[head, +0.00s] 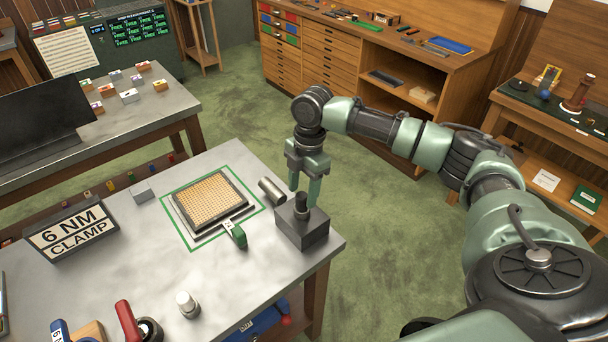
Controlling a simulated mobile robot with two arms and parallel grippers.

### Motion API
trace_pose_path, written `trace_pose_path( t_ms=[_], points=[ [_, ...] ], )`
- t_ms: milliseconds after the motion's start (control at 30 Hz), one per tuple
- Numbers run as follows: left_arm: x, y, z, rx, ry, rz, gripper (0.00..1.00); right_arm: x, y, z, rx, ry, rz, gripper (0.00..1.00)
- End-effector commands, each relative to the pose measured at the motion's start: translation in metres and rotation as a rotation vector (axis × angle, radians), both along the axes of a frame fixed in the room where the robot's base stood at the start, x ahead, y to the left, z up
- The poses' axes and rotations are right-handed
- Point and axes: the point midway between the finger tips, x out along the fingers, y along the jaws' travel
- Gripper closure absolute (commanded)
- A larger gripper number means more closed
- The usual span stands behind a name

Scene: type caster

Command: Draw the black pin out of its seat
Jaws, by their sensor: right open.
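The black pin (302,205) stands upright in its seat, a dark square block (303,230) at the right corner of the grey table. My right gripper (304,193) points down over the block with two green fingers spread. Its fingertips are near the top of the pin, one on either side in the picture. I cannot tell whether they touch it. The pin's lower part is hidden inside the block. My left gripper is out of view.
A type tray (211,201) lies in a green outline left of the block, with a green-handled tool (236,234) at its edge. A metal cylinder (272,190) lies close behind the block. A "6 NM CLAMP" sign (74,231) stands at left. The space above the block is clear except for my gripper.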

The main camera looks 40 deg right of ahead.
Motion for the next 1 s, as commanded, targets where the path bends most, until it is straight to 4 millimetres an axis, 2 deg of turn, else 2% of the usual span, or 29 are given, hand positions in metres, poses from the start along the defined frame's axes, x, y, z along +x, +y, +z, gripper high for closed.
trace_pose_path(
  t_ms=[200,500,700,733,767,800,867,1000],
  points=[
    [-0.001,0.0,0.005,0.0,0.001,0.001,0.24,0.0,0.003,-0.019,0.0,0.0,0.001,0.46],
    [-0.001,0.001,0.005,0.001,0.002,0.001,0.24,0.0,0.003,-0.021,-0.001,-0.001,0.001,0.46],
    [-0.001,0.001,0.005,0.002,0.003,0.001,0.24,0.0,0.003,-0.021,-0.001,-0.001,0.0,1.0],
    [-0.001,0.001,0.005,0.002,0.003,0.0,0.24,0.0,0.003,-0.021,-0.001,-0.001,0.0,1.0],
    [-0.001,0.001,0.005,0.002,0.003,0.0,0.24,0.0,0.003,-0.021,-0.001,-0.001,0.0,0.75],
    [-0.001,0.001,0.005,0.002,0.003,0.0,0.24,0.0,0.003,-0.021,-0.001,-0.001,0.0,0.86],
    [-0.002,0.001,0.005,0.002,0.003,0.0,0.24,0.0,0.003,-0.021,0.0,-0.001,0.0,1.0],
    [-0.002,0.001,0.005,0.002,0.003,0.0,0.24,0.0,0.003,-0.021,0.0,-0.001,0.0,1.0]
  ],
)
